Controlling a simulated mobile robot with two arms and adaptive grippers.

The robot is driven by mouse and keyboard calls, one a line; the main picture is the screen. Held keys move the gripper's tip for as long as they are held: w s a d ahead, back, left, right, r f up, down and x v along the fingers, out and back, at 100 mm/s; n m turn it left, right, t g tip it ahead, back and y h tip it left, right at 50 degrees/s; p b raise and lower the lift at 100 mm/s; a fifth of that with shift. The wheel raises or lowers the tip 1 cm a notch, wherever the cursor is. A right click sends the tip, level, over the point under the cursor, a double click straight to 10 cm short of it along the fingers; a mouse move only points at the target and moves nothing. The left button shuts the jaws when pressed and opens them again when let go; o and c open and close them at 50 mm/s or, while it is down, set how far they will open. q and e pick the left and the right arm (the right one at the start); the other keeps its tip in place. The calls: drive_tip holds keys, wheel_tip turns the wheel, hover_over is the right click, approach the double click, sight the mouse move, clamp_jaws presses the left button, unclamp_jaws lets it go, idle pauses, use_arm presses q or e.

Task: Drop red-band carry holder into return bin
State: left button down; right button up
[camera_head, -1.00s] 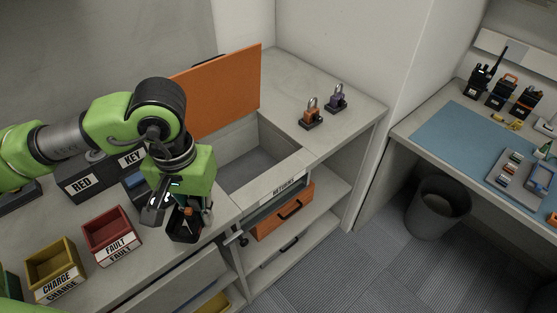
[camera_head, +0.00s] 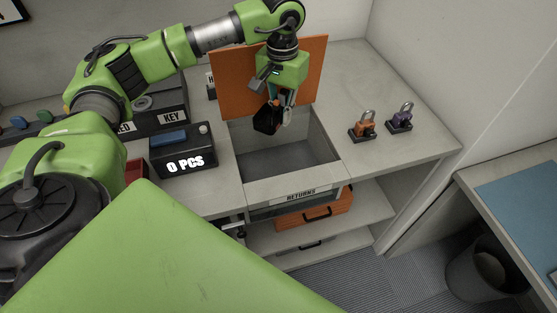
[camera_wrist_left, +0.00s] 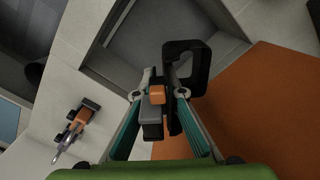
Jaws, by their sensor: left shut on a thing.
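My left gripper (camera_head: 282,102) is shut on the black carry holder (camera_head: 266,119) and holds it above the return bin (camera_head: 258,189). In the left wrist view the holder (camera_wrist_left: 198,50) shows a black loop, with grey and orange-red parts between the fingers (camera_wrist_left: 158,95). A full red band cannot be made out. The bin is an open compartment in the counter, labelled RETURNS. Its orange lid (camera_head: 232,75) stands raised behind the gripper. The bin's grey inside (camera_wrist_left: 150,35) lies below the holder in the wrist view, and its visible floor looks bare. My right gripper is not in view.
Two padlock-like items, one orange (camera_head: 364,127) and one purple (camera_head: 401,119), stand on the counter right of the bin. A black box reading 0 PCS (camera_head: 184,155) stands to its left. A dark waste bin (camera_head: 487,270) is on the floor.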

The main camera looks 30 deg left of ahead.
sight(283, 92)
use_arm(q)
wheel_tip(283, 92, down, 6)
drive_tip(key=shift+d+r+b, duration=0.1)
drive_tip(key=shift+r+b, duration=0.15)
drive_tip(key=shift+b, duration=0.95)
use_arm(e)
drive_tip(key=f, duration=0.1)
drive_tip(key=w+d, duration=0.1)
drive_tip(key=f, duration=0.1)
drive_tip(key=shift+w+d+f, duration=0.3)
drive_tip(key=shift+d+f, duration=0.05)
use_arm(q)
drive_tip(key=c, duration=2)
unclamp_jaws()
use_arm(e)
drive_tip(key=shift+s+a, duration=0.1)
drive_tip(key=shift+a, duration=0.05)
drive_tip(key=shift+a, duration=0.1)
use_arm(q)
wheel_tip(283, 92, up, 12)
drive_tip(key=shift+r, duration=0.1)
